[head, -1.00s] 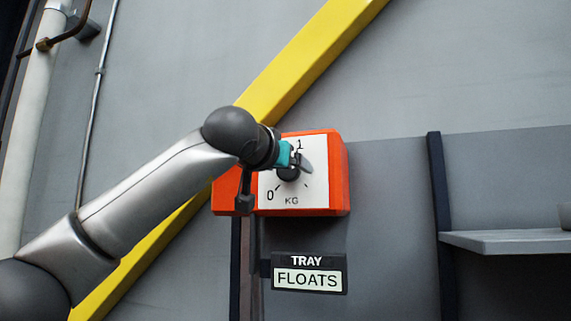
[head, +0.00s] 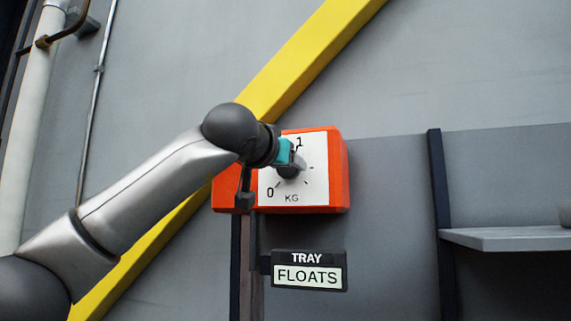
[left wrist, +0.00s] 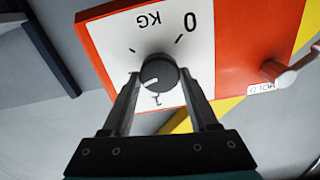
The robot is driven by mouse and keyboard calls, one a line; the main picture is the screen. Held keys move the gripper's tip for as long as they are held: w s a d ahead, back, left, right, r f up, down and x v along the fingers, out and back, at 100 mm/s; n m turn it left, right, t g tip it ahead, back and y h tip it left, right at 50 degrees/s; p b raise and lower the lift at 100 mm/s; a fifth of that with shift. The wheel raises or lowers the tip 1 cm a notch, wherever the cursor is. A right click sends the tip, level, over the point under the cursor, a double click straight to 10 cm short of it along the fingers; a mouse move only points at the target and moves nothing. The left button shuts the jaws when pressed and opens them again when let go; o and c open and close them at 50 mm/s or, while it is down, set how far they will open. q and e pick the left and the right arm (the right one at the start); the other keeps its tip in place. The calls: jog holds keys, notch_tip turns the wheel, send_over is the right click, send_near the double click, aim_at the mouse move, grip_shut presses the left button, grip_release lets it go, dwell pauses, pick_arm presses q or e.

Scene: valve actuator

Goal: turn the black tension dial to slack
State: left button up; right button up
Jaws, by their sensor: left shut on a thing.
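The black dial (head: 287,173) sits on the white face (head: 315,192) of an orange box (head: 340,175). The face reads 0 at lower left, 1 at the top and KG below. My left gripper (head: 291,166) comes in from the left and covers part of the dial. In the left wrist view the dial (left wrist: 158,72) is between the two fingers of my gripper (left wrist: 158,80), shut on it. There the face is upside down. The dial's white mark points to the lower left, close to the 1. My right gripper is not in view.
A sign (head: 307,271) below the box reads TRAY FLOATS. A yellow diagonal beam (head: 310,60) runs behind the box. A grey shelf (head: 505,239) is at right.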

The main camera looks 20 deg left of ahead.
pick_arm(q)
jog(key=shift+n, duration=0.3)
jog(key=n+b, duration=0.2)
jog(key=n, duration=0.9)
jog(key=n+b, duration=0.3)
jog(key=n, duration=0.9)
jog(key=f+n+b, duration=0.1)
jog(key=n+b, duration=0.1)
jog(key=n, duration=1)
jog(key=shift+b, duration=0.35)
jog(key=n+b, duration=0.1)
jog(key=n, duration=0.4)
jog(key=shift+r, duration=0.1)
